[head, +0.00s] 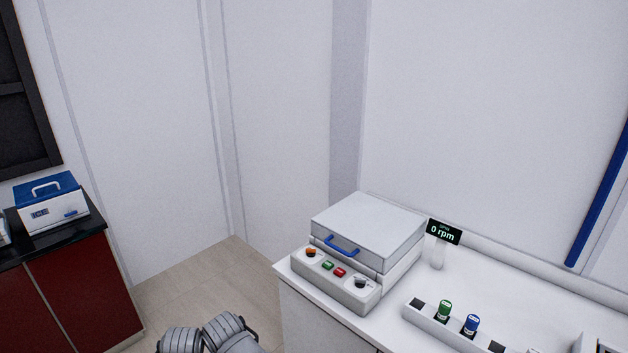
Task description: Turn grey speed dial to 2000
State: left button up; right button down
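The grey speed dial (361,283) is at the right end of the sloped front panel of a white, box-shaped machine (368,226) with a closed lid and a blue handle (342,246). A small black display (444,232) behind the machine reads "0 rpm". The dial's exact pointer direction is too small to tell. Grey rounded parts of my own arm show at the bottom edge, left of the machine. Neither gripper's fingers are in view, and nothing of mine touches the dial.
An orange dial (311,252), a green button (327,265) and a red button (340,272) share the panel. A white rack (429,322) with green-capped (445,309) and blue-capped (471,323) vials stands to the right. A blue-lidded ice box (50,203) sits far left.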

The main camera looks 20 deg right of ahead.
aim_at(360, 283)
jog(key=z, duration=1.7)
